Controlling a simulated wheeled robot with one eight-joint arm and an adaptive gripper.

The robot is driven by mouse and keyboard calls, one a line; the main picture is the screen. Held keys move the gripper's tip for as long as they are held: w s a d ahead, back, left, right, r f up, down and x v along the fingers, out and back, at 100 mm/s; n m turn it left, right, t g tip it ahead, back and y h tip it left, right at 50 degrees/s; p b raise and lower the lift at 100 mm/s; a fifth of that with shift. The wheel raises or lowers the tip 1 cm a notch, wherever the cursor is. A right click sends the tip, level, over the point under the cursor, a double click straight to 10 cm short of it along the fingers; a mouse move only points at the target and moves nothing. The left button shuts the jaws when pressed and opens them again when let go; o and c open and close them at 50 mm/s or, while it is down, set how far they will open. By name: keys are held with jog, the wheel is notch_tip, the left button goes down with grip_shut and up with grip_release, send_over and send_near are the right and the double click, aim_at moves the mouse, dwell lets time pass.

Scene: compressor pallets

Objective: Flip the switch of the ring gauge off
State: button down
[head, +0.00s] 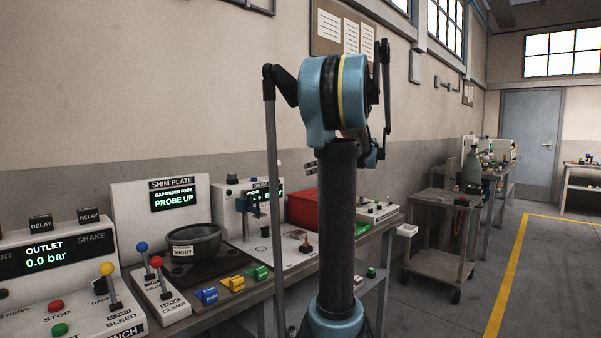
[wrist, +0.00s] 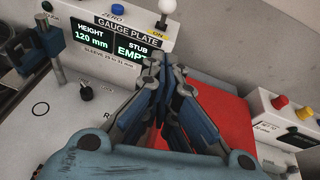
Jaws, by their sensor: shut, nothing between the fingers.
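In the wrist view my gripper (wrist: 160,62) is shut and empty, its fingertips together in front of the right end of a white panel marked GAUGE PLATE (wrist: 97,22). A lever switch with a white ball knob (wrist: 166,7) stands on top of that panel, just beyond the fingertips, with a yellow ON label below it. I cannot tell whether the fingers touch the panel. No label reading ring gauge is legible. In the head view my arm hides the gripper.
A red bin (wrist: 228,108) lies below and right of the fingers; it also shows in the head view (head: 302,207). A blue clamp stand (wrist: 47,45) is at the left, near a small black knob (wrist: 86,93). The second box carries red and yellow buttons (wrist: 280,102).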

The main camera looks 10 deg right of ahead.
aim_at(275, 169)
jog(key=r+x, duration=0.2)
jog(key=x, duration=1)
jog(key=shift+w+a+r, duration=0.15)
jog(key=shift+a+r, duration=0.15)
jog(key=shift+a, duration=0.05)
jog(key=shift+a, duration=0.1)
